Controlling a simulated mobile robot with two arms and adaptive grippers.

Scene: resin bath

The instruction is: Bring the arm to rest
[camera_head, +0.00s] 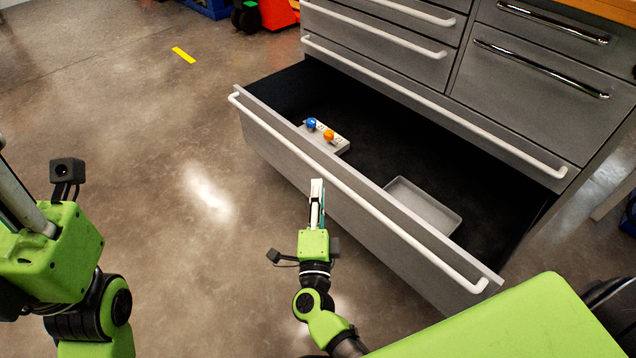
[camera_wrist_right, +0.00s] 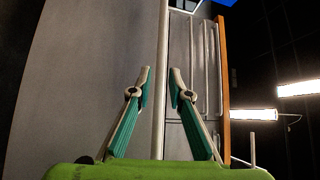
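My right gripper (camera_head: 317,184) points away from me, just in front of the long white handle (camera_head: 395,232) of the open bottom drawer. In the right wrist view its two teal-padded fingers (camera_wrist_right: 161,78) stand apart, open, with nothing gripped. The handle bar (camera_wrist_right: 161,40) runs up through the gap between them in that view. I cannot tell whether they touch it. My left arm (camera_head: 45,250) is at the left edge of the head view. A pale finger part of my left gripper shows there, but its tips are cut off, so its opening is unclear.
The drawer (camera_head: 270,140) is pulled far out of the grey cabinet (camera_head: 545,75). Inside lie a grey block with blue and orange knobs (camera_head: 328,135) and an empty grey tray (camera_head: 425,205). The floor (camera_head: 150,150) to the left is clear, apart from a yellow strip.

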